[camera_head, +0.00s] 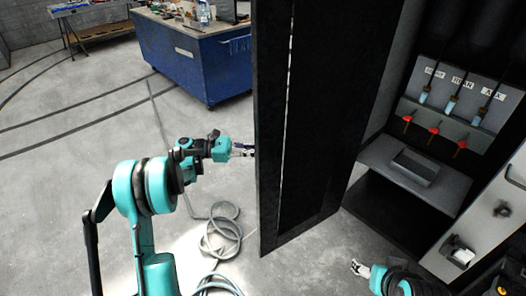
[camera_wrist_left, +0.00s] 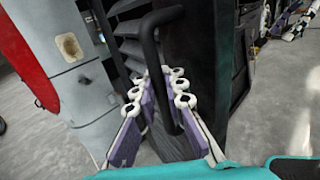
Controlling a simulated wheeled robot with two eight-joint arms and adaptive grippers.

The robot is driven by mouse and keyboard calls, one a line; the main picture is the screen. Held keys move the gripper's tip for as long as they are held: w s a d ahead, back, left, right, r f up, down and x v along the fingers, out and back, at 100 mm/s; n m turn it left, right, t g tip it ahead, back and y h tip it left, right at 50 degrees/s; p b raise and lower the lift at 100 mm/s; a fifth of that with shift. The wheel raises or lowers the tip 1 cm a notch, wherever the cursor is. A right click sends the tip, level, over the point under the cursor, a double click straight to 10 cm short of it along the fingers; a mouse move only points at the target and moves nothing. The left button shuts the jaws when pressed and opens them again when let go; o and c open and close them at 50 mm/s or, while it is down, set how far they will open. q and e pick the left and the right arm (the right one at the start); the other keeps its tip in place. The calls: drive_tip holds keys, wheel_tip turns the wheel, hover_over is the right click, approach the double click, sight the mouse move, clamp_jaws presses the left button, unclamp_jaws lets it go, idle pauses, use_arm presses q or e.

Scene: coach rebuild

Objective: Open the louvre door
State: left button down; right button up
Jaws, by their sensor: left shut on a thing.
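The louvre door (camera_head: 310,120) is a tall dark panel in the middle of the head view, standing swung out from the cabinet, whose interior shows to its right. In the left wrist view, dark slats (camera_wrist_left: 128,28) show beside a black bar handle (camera_wrist_left: 148,45). My left gripper (camera_head: 245,150) is at the door's left edge. In the left wrist view its fingers (camera_wrist_left: 160,105) are on either side of the handle, shut on it. The handle is hidden in the head view. My right gripper (camera_head: 358,267) is low, right of the door's bottom, apart from it; its fingers are too small to judge.
Inside the cabinet are a grey shelf (camera_head: 378,158) with a tray (camera_head: 416,166), and a panel with red-handled levers (camera_head: 434,128). A blue workbench (camera_head: 180,62) stands behind. A coiled grey hose (camera_head: 222,238) lies on the floor left of the door.

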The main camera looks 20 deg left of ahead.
use_arm(q)
drive_tip(key=shift+f, duration=0.1)
drive_tip(key=c, duration=1.6)
unclamp_jaws()
drive_tip(key=shift+s+a, duration=0.1)
drive_tip(key=shift+a, duration=0.05)
drive_tip(key=v, duration=1.2)
